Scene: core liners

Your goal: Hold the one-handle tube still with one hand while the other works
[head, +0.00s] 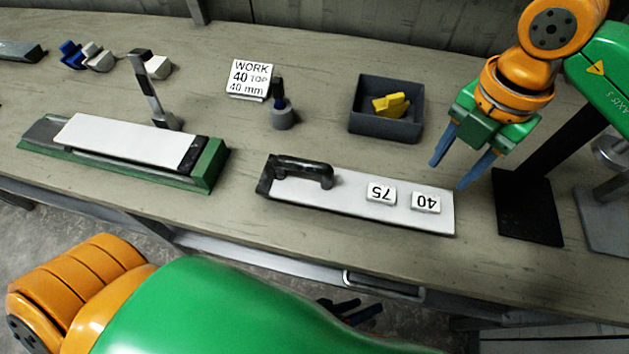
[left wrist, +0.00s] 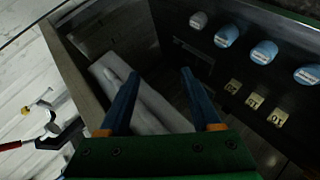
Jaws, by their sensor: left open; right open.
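The one-handle tube (head: 345,192) lies on the bench as a long white piece. It has a black handle (head: 302,170) near its left end and two white tags reading 75 and 40 on its right part. My right gripper (head: 462,170) is open and empty, just above the tube's right end, fingers pointing down-left. My left gripper (head: 368,308) is low in front of the bench edge, mostly hidden by my own arm. In the left wrist view the left gripper (left wrist: 160,75) is open, with a pale grey bar (left wrist: 140,95) in a dark open compartment beyond its fingers.
A green cradle (head: 210,170) with a white slab stands at left. A sign (head: 250,78) reads WORK 40 TOP 40 mm. A dark bin (head: 385,128) holds yellow pieces. A black stand (head: 525,215) is at right. Blue caps (left wrist: 227,36) and numbered tags line the compartment's side.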

